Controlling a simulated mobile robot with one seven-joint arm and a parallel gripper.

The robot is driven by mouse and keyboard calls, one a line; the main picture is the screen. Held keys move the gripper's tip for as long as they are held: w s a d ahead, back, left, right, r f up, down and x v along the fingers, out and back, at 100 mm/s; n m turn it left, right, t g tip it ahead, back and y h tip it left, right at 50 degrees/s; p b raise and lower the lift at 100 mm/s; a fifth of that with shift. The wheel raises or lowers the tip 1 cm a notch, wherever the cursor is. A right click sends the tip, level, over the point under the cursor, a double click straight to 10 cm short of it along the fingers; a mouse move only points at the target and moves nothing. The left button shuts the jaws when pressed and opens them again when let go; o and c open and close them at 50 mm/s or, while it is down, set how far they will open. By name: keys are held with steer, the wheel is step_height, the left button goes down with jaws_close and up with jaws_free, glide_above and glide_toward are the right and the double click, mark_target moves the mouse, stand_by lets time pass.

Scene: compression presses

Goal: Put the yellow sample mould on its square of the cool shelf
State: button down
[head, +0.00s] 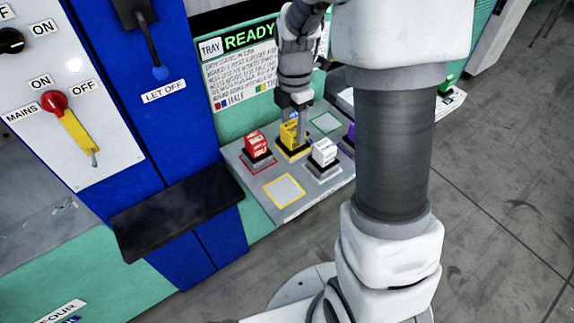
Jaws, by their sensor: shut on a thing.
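The yellow sample mould (288,140) is a small yellow block on a dark base. It is among the other moulds on the grey shelf (254,187), towards the back. My gripper (301,122) reaches down from above and is shut on the yellow mould. Its fingers are small and partly hidden, and I cannot tell whether the mould rests on the shelf or hangs just above it. An empty yellow-outlined square (284,190) lies nearer the front of the shelf.
A red mould (257,145) stands left of the yellow one and a white mould (324,153) stands right. A purple mould (348,136) is partly hidden behind my arm. An empty green-outlined square (326,123) lies behind. A dark ledge (175,212) juts out at left.

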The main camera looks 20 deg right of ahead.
steer(key=shift+s+a+f, duration=0.65)
steer(key=shift+s+f, duration=0.2)
steer(key=shift+f, duration=0.45)
steer(key=shift+s+a+f, duration=0.7)
steer(key=shift+s+f, duration=0.15)
steer(key=shift+f, duration=0.5)
steer(key=shift+s+a+f, duration=0.65)
steer(key=shift+s+f, duration=0.2)
steer(key=shift+f, duration=0.45)
steer(key=shift+b, duration=0.3)
steer(key=shift+f, duration=0.2)
steer(key=shift+c, duration=1)
jaws_free()
steer(key=shift+r, duration=0.1)
